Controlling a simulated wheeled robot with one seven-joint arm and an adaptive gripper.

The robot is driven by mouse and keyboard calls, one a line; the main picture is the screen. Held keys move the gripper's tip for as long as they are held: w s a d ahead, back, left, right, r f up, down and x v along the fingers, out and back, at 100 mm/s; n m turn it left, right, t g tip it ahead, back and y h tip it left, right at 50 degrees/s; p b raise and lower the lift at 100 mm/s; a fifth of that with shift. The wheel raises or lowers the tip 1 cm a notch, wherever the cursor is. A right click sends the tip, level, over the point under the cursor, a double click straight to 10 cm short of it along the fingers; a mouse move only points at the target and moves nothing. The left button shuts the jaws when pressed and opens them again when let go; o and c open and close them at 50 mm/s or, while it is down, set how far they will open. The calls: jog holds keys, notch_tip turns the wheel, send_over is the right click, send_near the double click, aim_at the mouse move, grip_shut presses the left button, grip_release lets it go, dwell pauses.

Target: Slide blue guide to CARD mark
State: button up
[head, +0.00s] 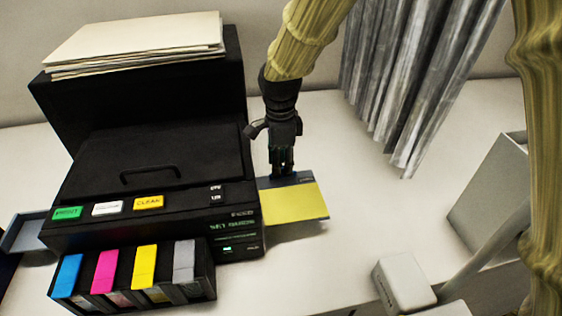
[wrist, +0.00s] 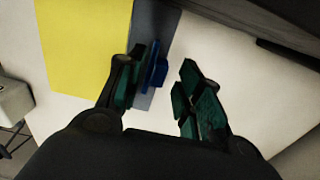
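The blue guide (wrist: 157,72) is a small upright blue tab on a grey-blue tray (wrist: 166,22) in the wrist view. My gripper (wrist: 168,80) is open around it, with the guide close beside the left finger and a clear gap to the right finger. Whether that finger touches it, I cannot tell. In the head view my gripper (head: 283,166) points down at the far edge of the tray (head: 291,179), to the right of the printer. The guide is not clearly visible there. A yellow sheet (head: 295,203) lies on the tray. No CARD mark is legible.
The black printer (head: 150,165) stands left of my gripper, its panel reading "SET GUIDE". Several coloured cartridges (head: 106,272) sit at its front. A grey curtain (head: 420,75) hangs at the back right. The white table (head: 365,165) is clear right of the tray.

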jog(key=shift+f, duration=0.7)
